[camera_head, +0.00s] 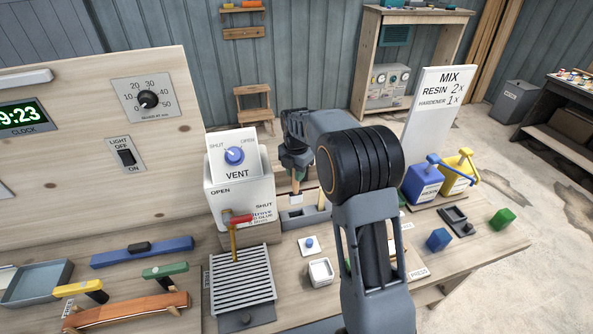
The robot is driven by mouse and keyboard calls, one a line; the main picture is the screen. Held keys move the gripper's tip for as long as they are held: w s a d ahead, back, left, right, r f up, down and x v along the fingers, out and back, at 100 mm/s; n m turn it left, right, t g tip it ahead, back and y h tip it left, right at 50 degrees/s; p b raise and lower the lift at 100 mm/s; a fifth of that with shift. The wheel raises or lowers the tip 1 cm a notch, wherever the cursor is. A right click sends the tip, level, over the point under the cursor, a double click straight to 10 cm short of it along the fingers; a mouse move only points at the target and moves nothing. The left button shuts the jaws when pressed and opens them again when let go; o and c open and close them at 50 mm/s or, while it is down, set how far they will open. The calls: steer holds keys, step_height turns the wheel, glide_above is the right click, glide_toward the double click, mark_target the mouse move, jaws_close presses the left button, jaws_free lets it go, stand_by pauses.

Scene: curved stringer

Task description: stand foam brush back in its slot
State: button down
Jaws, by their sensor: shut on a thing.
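My gripper (296,160) is beyond my arm's elbow, pointing down above the back of the bench. It is shut on what looks like the foam brush (298,174), of which a short wooden length shows just below the jaws. The rest of the brush is hard to make out. Below and slightly right is a low grey holder (293,220). Another wooden handle (321,199) stands upright at its right part. The holder's right end is hidden by my arm, and I cannot tell which slot is empty.
A white vent box (220,200) stands close left of the holder. A white cup (320,271) is in front. Blue (423,180) and yellow (459,172) pump bottles stand right of my arm.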

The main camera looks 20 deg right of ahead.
mark_target(296, 198)
steer(key=shift+f+b, duration=3.05)
steer(key=shift+f, duration=1.6)
steer(key=shift+f+b, duration=1)
steer(key=shift+f, duration=0.6)
steer(key=shift+c, duration=1.6)
jaws_free()
steer(key=shift+r, duration=0.1)
steer(key=shift+r+p, duration=3.25)
steer(key=shift+r, duration=1.3)
